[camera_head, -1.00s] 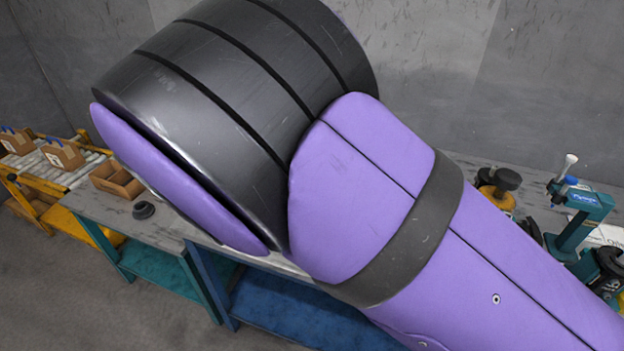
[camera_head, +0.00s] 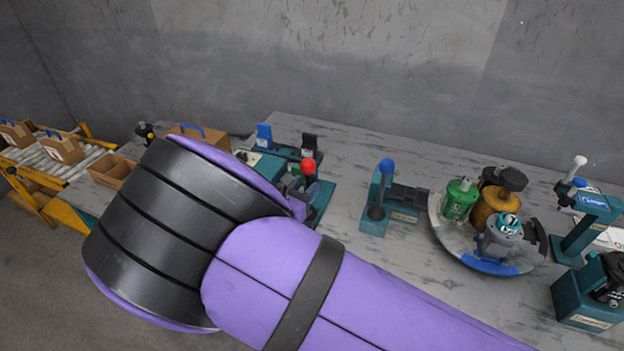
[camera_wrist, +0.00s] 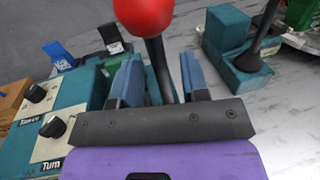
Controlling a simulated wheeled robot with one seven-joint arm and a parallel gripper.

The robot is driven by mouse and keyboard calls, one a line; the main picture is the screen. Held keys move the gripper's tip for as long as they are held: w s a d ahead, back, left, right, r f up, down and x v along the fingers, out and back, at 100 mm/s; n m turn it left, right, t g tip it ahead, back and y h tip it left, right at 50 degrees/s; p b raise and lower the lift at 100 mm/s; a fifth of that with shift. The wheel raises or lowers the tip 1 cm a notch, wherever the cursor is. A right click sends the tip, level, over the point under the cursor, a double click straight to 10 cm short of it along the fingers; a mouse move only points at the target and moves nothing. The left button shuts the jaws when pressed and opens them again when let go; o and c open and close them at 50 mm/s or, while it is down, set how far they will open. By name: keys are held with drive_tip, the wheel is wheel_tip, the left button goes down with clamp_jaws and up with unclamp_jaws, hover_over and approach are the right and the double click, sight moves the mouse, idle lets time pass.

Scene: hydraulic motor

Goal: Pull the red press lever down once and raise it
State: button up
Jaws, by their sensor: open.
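The red press lever is a dark rod topped with a red ball knob (camera_head: 308,167), on a teal press in the middle of the bench. In the wrist view the red knob (camera_wrist: 143,14) is close at the top, and its dark rod runs down between the two blue fingers. My gripper (camera_wrist: 158,72) is open, with a finger on either side of the rod. I cannot tell whether either finger touches it. The knob lies beyond the fingertips in that view. In the head view my purple and black arm hides most of the gripper and the lower press.
A blue-knobbed lever device (camera_head: 385,180) stands right of the press. Further right are a round tray (camera_head: 440,235) of motor parts and a teal stand (camera_head: 580,225). A control box (camera_wrist: 45,125) with dials sits left of the gripper. Bare bench lies behind the blue-knobbed lever.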

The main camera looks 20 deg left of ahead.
sight(307, 185)
drive_tip(key=shift+x, duration=1.75)
clamp_jaws()
